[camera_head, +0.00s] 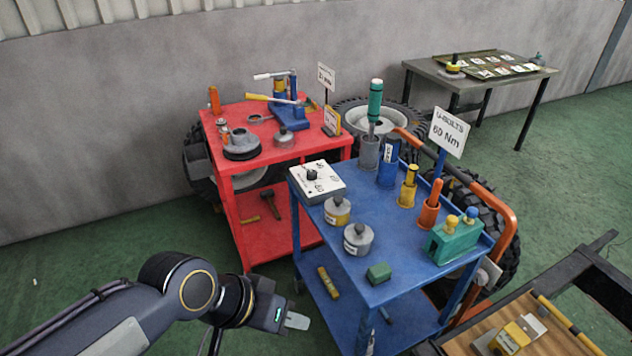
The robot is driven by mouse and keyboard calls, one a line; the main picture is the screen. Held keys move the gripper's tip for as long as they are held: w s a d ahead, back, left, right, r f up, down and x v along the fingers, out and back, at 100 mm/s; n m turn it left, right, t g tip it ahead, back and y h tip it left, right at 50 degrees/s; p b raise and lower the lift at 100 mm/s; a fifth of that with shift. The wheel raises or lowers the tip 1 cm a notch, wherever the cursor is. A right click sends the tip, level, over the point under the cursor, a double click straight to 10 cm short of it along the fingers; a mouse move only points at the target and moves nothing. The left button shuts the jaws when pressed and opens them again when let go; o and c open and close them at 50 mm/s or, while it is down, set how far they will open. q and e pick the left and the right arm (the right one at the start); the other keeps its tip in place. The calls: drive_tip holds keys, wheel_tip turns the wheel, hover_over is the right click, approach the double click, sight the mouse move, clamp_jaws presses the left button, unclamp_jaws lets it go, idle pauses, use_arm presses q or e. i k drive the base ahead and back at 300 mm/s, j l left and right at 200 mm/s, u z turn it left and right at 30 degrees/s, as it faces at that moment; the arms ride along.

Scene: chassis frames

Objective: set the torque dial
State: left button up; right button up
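The torque dial is a white box (318,183) with a black knob (312,175) on top and printed numbers around it, of which 60 seems readable. It sits at the far left corner of the blue cart's top. I cannot tell exactly where the knob points. A sign (449,132) on the blue cart reads "U-BOLTS 60 Nm". My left gripper (297,321) is low in front of the carts, below and left of the dial and apart from it. Its pale fingertips are seen edge-on, so its opening is unclear. My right gripper is not seen.
The blue cart (385,240) also carries two grey weights (358,239), a green block (379,272), upright coloured tools and a green holder (452,243). A red cart (247,180) with a press stands behind left. An orange rail (507,240) bounds the right side.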

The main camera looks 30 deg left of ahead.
sight(311, 174)
drive_tip(key=j+u, duration=0.1)
drive_tip(key=u, duration=0.35)
drive_tip(key=i+j+u, duration=0.1)
drive_tip(key=u, duration=0.35)
drive_tip(key=i+j+u, duration=0.35)
drive_tip(key=i, duration=0.15)
drive_tip(key=i+u, duration=0.35)
drive_tip(key=i, duration=0.65)
drive_tip(key=j+u, duration=0.05)
